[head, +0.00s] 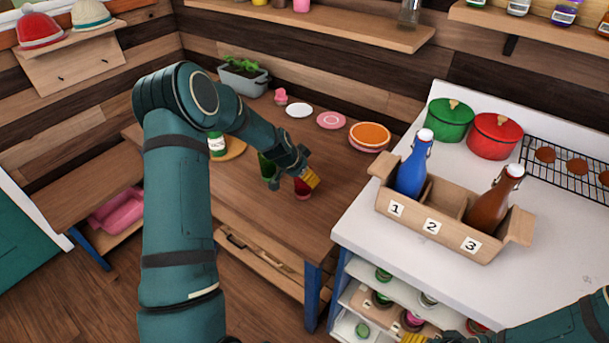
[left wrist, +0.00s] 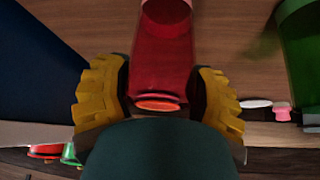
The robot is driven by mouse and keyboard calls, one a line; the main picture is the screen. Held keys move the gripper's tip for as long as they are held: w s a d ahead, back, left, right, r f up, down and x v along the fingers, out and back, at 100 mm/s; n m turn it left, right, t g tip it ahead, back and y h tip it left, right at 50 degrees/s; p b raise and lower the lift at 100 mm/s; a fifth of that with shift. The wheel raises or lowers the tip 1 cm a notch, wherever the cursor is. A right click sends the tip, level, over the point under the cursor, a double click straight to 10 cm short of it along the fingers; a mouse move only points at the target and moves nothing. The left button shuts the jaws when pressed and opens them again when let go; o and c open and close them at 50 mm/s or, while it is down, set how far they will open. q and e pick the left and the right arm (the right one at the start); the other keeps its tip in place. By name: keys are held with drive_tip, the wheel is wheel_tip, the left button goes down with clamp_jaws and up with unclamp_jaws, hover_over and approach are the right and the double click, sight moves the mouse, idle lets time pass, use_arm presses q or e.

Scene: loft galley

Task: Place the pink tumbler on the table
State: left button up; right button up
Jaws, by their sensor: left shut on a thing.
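The pink tumbler (head: 302,190), deep reddish-pink and see-through, is between the yellow fingertips of my left gripper (head: 308,181). In the left wrist view the tumbler (left wrist: 163,60) lies between the two fingers (left wrist: 160,95), which are shut on it. In the head view it is at the near right part of the wooden table (head: 262,205); I cannot tell whether its base touches the top. The fingers and wrist hide part of it. My right gripper (head: 413,339) shows only as a yellow fingertip at the bottom edge, cut off by the frame.
A green glass (head: 266,165) stands close beside my left gripper. A green-labelled bottle (head: 216,144), plates (head: 331,120), a pink cupcake (head: 281,97) and a planter (head: 243,78) are on the table. The white counter (head: 370,240) with a bottle crate (head: 385,202) stands to the right.

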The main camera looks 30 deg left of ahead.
use_arm(q)
drive_tip(key=shift+f, duration=0.1)
drive_tip(key=o, duration=1.4)
drive_tip(key=shift+c, duration=0.2)
drive_tip(key=shift+s+r, duration=0.1)
drive_tip(key=shift+r, duration=0.3)
drive_tip(key=p+v, duration=0.1)
drive_tip(key=v, duration=1)
drive_tip(key=shift+r, duration=0.15)
drive_tip(key=shift+s+a, duration=0.1)
drive_tip(key=shift+s, duration=0.05)
